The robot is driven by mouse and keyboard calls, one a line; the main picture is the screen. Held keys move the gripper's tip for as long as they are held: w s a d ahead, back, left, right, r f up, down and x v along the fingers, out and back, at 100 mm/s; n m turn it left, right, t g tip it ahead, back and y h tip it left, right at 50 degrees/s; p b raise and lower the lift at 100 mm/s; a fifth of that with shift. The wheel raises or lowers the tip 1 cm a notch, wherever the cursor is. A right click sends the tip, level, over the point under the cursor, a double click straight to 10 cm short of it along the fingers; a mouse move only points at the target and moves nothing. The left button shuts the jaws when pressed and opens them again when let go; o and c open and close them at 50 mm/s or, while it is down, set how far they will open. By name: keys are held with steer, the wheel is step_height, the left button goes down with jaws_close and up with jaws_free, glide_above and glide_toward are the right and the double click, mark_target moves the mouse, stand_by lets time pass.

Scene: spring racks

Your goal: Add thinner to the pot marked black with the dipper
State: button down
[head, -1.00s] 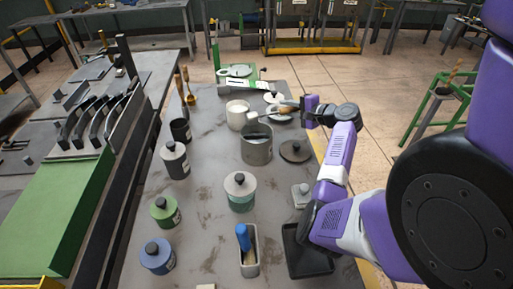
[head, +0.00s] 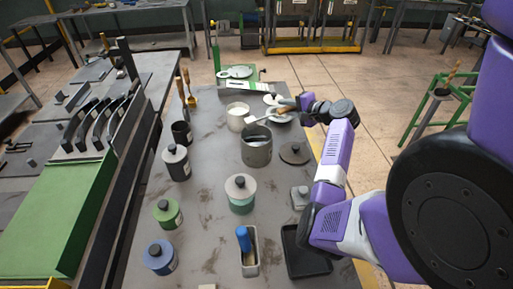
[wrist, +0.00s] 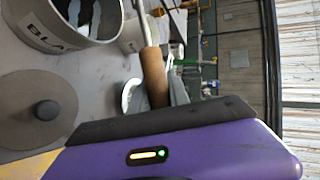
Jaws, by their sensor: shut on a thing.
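The pot marked black is the open grey pot (head: 256,152) mid-table; in the wrist view its label (wrist: 48,36) shows only "BLA". My gripper (head: 304,104) is shut on the dipper's brown handle (head: 286,109), which also shows in the wrist view (wrist: 153,76). The dipper's pale end reaches left, above the pot's back rim; I cannot tell what its bowl holds. A smaller open white pot (head: 237,115) stands just behind the grey pot. I cannot tell which vessel holds thinner.
A dark round lid (head: 295,153) lies right of the pot. Lidded grey (head: 177,165), teal (head: 241,200), green (head: 168,216) and blue (head: 160,258) jars stand in front and left. A blue-handled brush (head: 243,240) rests in a narrow tray. A black tray (head: 305,262) is at front right.

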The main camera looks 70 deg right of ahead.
steer(key=shift+w+a+r+n+g+p, duration=0.1)
steer(key=shift+r+n+g+p, duration=0.15)
steer(key=shift+r+p, duration=0.25)
steer(key=shift+w+a+r+n+g+p, duration=0.1)
steer(key=shift+r+n+g+p, duration=0.15)
steer(key=shift+r+p, duration=0.2)
steer(key=shift+r, duration=0.1)
steer(key=shift+w+a+r+n+g+h, duration=0.25)
steer(key=shift+r+n+g, duration=0.1)
steer(key=shift+r, duration=0.15)
steer(key=shift+w+a+r+n+g+h, duration=0.15)
steer(key=shift+w+r+n+g, duration=0.2)
steer(key=shift+r, duration=0.2)
steer(key=shift+w+a+r+n+g+h, duration=0.15)
steer(key=shift+w+r+n+g+h, duration=0.05)
steer(key=shift+r+n, duration=0.25)
steer(key=shift+w+a+r+n+g+h, duration=0.35)
steer(key=shift+w+a+r+n, duration=0.15)
steer(key=shift+w+r, duration=0.15)
steer(key=shift+w+a+r+n+g+h, duration=0.25)
steer(key=shift+w+a+r+n+g, duration=0.1)
steer(key=shift+w+a+r+n, duration=0.25)
steer(key=shift+d, duration=0.15)
steer(key=shift+w+a+r+n+g+h, duration=0.35)
steer(key=shift+w+a+r+n+g, duration=0.1)
steer(key=shift+w+a, duration=0.15)
steer(key=shift+w+a+r+n+g+h, duration=0.4)
steer(key=shift+w+a+g, duration=0.1)
steer(key=shift+w, duration=0.2)
